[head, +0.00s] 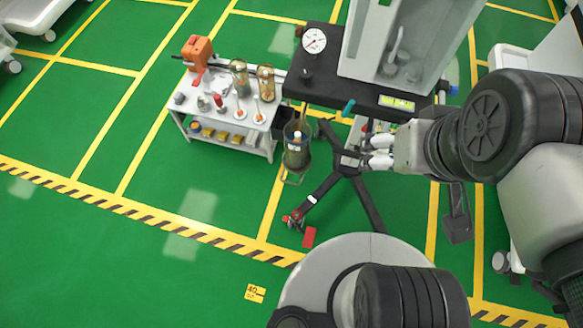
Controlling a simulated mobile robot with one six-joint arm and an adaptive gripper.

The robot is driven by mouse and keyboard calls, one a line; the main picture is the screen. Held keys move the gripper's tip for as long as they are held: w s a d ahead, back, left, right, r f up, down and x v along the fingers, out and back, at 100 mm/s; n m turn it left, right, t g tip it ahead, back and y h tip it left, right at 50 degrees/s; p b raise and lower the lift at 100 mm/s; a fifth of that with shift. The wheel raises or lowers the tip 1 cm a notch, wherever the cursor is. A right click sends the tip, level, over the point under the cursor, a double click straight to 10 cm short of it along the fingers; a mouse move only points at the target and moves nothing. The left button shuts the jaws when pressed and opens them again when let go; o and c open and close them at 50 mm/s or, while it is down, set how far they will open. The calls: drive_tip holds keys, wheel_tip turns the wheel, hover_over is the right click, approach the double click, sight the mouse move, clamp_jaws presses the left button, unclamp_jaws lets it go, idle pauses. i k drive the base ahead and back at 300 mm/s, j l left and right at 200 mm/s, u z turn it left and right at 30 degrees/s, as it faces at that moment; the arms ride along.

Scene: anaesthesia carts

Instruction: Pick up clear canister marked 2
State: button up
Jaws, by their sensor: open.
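Two clear canisters with amber tints stand at the back of a white trolley top, a left one (240,78) and a right one (265,82). A third, larger clear canister (297,150) is at the side of the black anaesthesia cart, low beside the trolley. I cannot read a number on any of them. My gripper (366,151) is open and empty, its pale fingers pointing left. In the picture it is to the right of all three canisters, apart from them, in front of the black cart's lower frame.
The white trolley (190,122) also carries an orange device (198,52) and several small items. The black anaesthesia cart (335,85) has a round gauge (313,41) and wheeled legs (318,192). Green floor (120,255) is clear at left and front.

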sight(297, 154)
drive_tip(key=j+z, duration=0.4)
drive_tip(key=j, duration=0.45)
drive_tip(key=j+z, duration=0.45)
drive_tip(key=j, duration=0.45)
drive_tip(key=i+j+z, duration=0.1)
drive_tip(key=i+j, duration=0.05)
drive_tip(key=j, duration=0.05)
